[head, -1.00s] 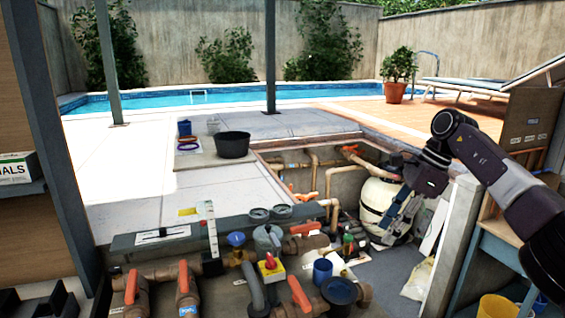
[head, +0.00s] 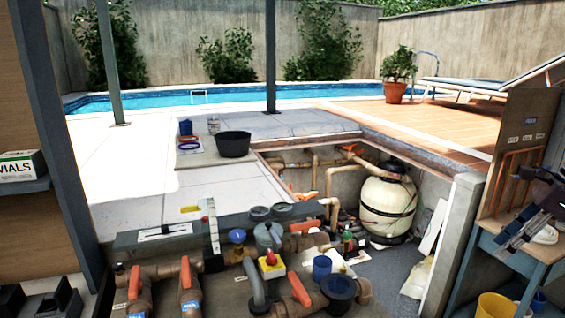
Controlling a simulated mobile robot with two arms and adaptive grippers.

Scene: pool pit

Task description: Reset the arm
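My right gripper (head: 516,236) is at the right edge of the head view, in front of the blue-grey side table. It points down and to the left, and most of its arm is out of the picture. I see no object held in it, but its fingers are small and overlap, so their opening is unclear. My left gripper is not in view.
The side table (head: 500,252) stands at the right with a yellow bucket (head: 497,306) below it. The sunken pit holds a cream filter tank (head: 388,208), pipes and orange-handled valves (head: 186,272). A black tub (head: 233,144) sits on the paving.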

